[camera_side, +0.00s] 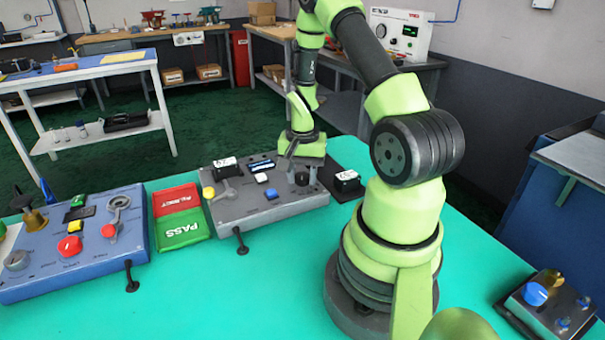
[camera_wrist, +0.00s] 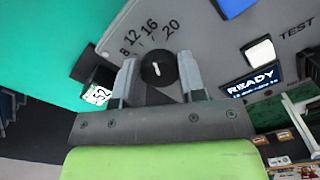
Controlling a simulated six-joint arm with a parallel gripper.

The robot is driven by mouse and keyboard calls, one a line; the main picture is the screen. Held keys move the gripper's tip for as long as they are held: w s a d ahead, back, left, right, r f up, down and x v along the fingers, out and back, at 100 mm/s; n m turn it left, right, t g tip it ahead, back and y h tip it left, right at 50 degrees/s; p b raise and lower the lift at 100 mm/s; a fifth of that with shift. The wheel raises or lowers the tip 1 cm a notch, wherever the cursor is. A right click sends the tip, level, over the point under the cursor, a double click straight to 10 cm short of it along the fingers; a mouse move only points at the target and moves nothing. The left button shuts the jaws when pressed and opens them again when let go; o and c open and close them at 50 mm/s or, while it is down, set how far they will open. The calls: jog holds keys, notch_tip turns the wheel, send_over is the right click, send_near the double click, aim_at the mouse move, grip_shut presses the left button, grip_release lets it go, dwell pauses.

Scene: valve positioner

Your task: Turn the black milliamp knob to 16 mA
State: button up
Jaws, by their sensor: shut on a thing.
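The black milliamp knob (camera_wrist: 152,76) sits on the sloped grey panel, with a white pointer line on its top. In the wrist view the pointer aims up and slightly left, roughly toward the printed 16 (camera_wrist: 149,26); its exact setting is hard to tell. The marks 8, 12 and 20 also show on the scale. My gripper (camera_wrist: 158,64) has one finger on each side of the knob and is shut on it. In the side view my gripper (camera_side: 302,168) is at the right end of the grey positioner box (camera_side: 240,213).
A lit READY display (camera_wrist: 252,82), a white button (camera_wrist: 259,52) and a blue button (camera_side: 271,194) are beside the knob. A small black box (camera_side: 347,184) stands close right of the positioner.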

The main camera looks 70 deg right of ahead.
aim_at(302, 176)
jog(key=o, duration=0.9)
notch_tip(302, 176, up, 10)
dwell(0.4)
jog(key=a+r+n+t, duration=0.5)
jog(key=a+r+n, duration=0.2)
jog(key=a+r, duration=0.8)
jog(key=s+a+n, duration=0.1)
jog(key=s+a, duration=0.1)
jog(key=s+a+r+n+t+y, duration=0.1)
jog(key=a+n, duration=0.1)
jog(key=a, duration=0.1)
jog(key=s+a+n+t+y, duration=0.1)
jog(key=s+a, duration=0.1)
jog(key=a, duration=0.1)
jog(key=shift+s+r+n, duration=0.3)
jog(key=shift+r+n, duration=0.1)
